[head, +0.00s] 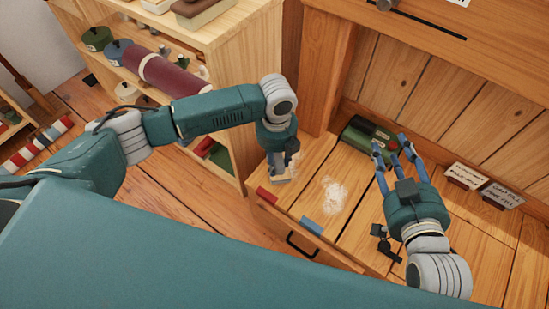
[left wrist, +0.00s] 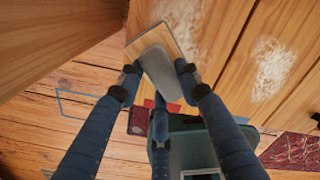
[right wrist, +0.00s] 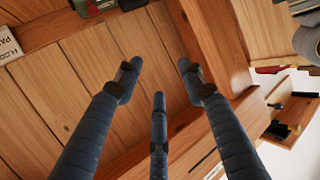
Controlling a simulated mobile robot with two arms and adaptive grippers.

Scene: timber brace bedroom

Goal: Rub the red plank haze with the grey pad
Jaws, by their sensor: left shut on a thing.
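My left gripper (head: 279,160) is shut on the grey pad (head: 281,178), held at the left plank, behind the red tag (head: 267,194). In the left wrist view the pad (left wrist: 163,72) sits between the fingers (left wrist: 158,80); whether it touches the wood I cannot tell. A faint pale haze (left wrist: 182,18) shows beside the pad on the same plank. A denser white haze patch (head: 333,195) lies on the neighbouring plank, behind the blue tag (head: 311,226). My right gripper (head: 397,150) is open and empty above the desk's right part; its spread fingers show in the right wrist view (right wrist: 158,80).
A dark green box (head: 368,138) stands at the back of the desk. Two label cards (head: 482,184) stand at the back right. A shelf unit (head: 228,45) with a maroon roll (head: 168,76) stands left of the desk. A black handle (head: 301,247) sticks out at the front.

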